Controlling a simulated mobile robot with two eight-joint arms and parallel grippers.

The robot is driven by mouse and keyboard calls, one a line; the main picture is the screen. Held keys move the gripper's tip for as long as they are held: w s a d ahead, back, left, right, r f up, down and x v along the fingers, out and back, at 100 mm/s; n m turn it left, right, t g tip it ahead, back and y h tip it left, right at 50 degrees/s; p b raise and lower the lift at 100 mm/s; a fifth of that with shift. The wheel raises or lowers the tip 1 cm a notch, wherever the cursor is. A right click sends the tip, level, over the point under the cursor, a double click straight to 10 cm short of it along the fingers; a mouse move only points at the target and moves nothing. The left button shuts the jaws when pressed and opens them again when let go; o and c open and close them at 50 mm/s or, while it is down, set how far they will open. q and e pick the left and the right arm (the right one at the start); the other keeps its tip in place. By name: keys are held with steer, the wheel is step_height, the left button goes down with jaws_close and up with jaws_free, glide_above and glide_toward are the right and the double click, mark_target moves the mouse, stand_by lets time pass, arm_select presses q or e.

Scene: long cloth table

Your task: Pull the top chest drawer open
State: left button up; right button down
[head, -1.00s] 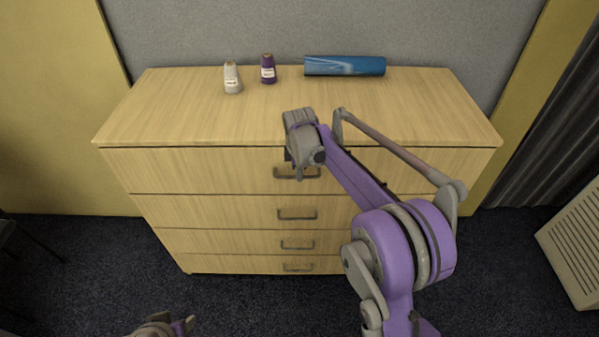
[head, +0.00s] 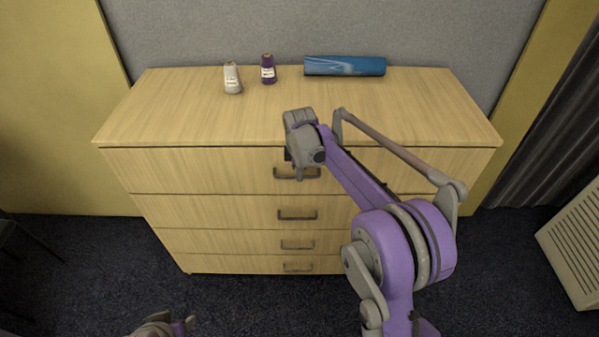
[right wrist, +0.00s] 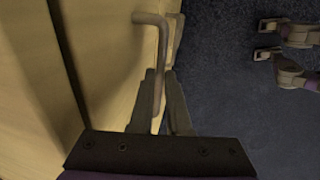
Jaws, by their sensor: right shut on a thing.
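The wooden chest of drawers (head: 200,212) stands ahead, and its top drawer (head: 190,170) looks flush with the front. The top drawer's grey bar handle (head: 298,175) shows below my right gripper (head: 290,156). In the right wrist view, my right gripper (right wrist: 163,105) is shut on the handle (right wrist: 153,50), with one finger on each side of the bar. In the head view, the right wrist hides part of the drawer front and handle. My left gripper (head: 178,327) is low at the bottom edge, away from the chest; its jaw opening is unclear.
Lower drawers have similar handles. Dark carpet (head: 110,270) lies clear in front. A pale slatted unit (head: 575,245) stands at right.

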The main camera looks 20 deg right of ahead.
steer(key=s+a, duration=0.3)
steer(key=s, duration=1)
steer(key=s+a+b, duration=0.1)
steer(key=s+a, duration=0.3)
steer(key=s, duration=0.8)
steer(key=shift+s+a+b, duration=0.2)
steer(key=shift+s+b, duration=0.1)
steer(key=shift+s, duration=0.05)
steer(key=c, duration=0.9)
jaws_free()
steer(key=r, duration=0.3)
steer(key=s+r, duration=0.1)
steer(key=r, duration=0.3)
steer(key=s+r+p, duration=0.1)
steer(key=r, duration=0.2)
steer(key=shift+a+r, duration=0.3)
